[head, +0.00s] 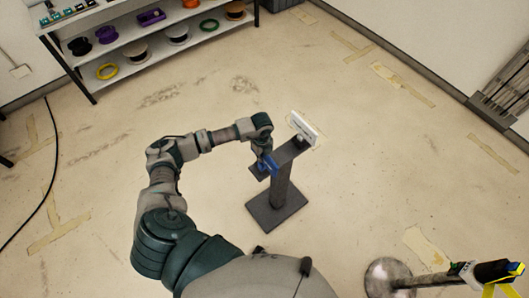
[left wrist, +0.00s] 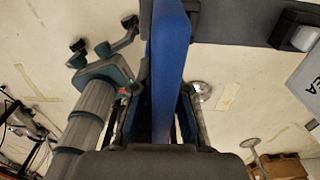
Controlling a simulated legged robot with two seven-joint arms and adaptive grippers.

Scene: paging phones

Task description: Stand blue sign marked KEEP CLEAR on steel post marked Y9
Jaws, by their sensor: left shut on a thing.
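My left gripper (head: 265,160) is shut on a blue slab-like sign (head: 269,164), beside the dark stand. In the left wrist view the blue sign (left wrist: 172,70) is seen edge-on between the fingers, so its face and any lettering are hidden. A steel post (head: 425,280) with a round base stands at the lower right of the head view, well away from the gripper, with black and yellow parts at its top. I cannot read a Y9 mark on it.
A dark stand (head: 280,185) with a flat foot and top arm is close to the held sign. A white panel (head: 305,127) sits at its far end; the letters "EA" show on a pale panel (left wrist: 307,85). A spool shelf (head: 135,58) is at the back left. Open floor surrounds the stand.

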